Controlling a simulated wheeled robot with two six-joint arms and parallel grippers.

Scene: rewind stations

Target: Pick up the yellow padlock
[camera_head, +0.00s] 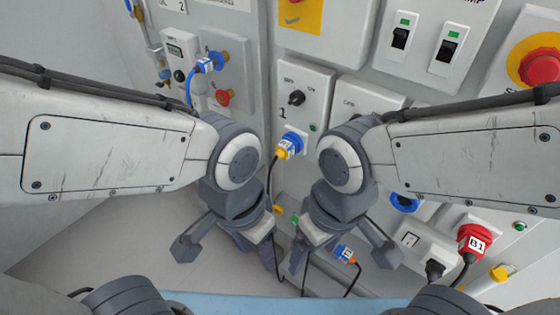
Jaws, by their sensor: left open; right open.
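A small yellow piece that looks like the padlock (500,273) is at the lower right, low on the panel, right of the red B1 plug (474,242). It is small and partly cut by the view's detail. My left gripper (265,258) points down in the lower middle, far left of it. My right gripper (299,258) points down close beside the left one, also well left of the yellow piece. Both grippers are open, and I see nothing held in them. Their fingertips are small and seen from above.
The grey panel carries switches (400,37), a knob (297,98), a red emergency button (540,66), and a blue-yellow plug (290,145). An orange-blue plug (345,254) and dark cables hang near my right gripper. A light blue surface (300,306) lies at the bottom edge.

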